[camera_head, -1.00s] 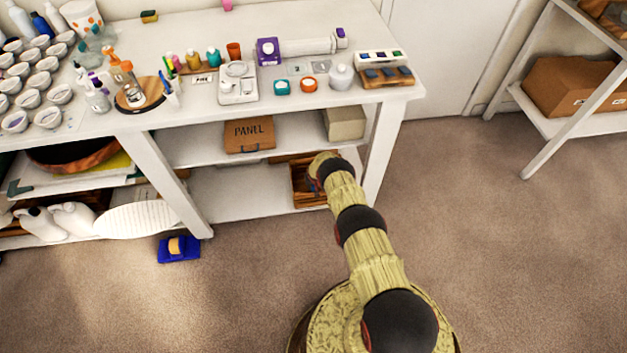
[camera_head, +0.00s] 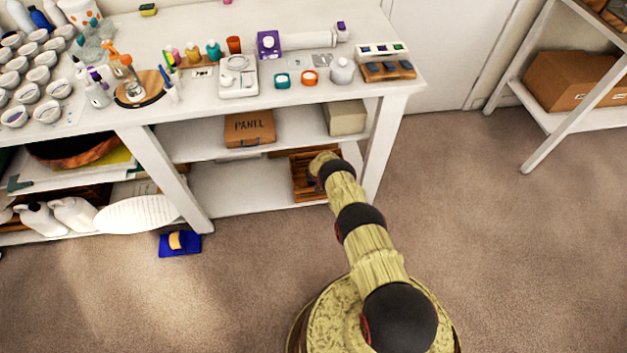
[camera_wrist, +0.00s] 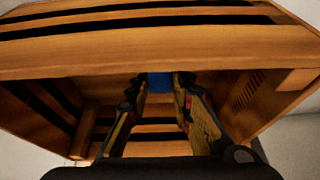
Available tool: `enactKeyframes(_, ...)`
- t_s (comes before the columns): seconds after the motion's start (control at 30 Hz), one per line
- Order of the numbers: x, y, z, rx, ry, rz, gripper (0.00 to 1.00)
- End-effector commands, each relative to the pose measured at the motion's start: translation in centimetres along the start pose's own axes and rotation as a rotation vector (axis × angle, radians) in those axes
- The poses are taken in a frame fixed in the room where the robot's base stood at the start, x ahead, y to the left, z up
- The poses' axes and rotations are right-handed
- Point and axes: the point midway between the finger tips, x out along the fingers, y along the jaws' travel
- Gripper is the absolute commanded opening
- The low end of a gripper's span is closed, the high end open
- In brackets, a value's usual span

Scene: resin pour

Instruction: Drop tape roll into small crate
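The small wooden slatted crate (camera_head: 301,176) stands on the lower shelf of the white bench. Its slatted wood fills much of the wrist view (camera_wrist: 160,50). My gripper (camera_wrist: 161,84) reaches into the crate's opening, with its fingers spread around a blue piece (camera_wrist: 160,82) at the tips. The blue piece looks like the tape roll; only a small part shows, below the crate's near board. In the head view my arm hides the gripper's fingers and part of the crate.
A cardboard box marked PANEL (camera_head: 249,128) and a pale box (camera_head: 345,117) sit on the shelf above the crate. The bench leg (camera_head: 386,150) stands right of my arm. A blue item with a tan roll (camera_head: 180,243) lies on the floor. Open carpet lies in front.

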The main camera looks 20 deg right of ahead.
Motion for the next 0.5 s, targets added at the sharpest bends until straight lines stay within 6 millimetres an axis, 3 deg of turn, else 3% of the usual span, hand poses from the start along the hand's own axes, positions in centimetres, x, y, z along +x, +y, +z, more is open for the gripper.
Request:
enactKeyframes(0.27,-0.03,0.00,-0.06,0.000,0.001,0.000,0.39)
enactKeyframes(0.5,-0.03,0.00,-0.06,0.000,0.001,0.000,0.39)
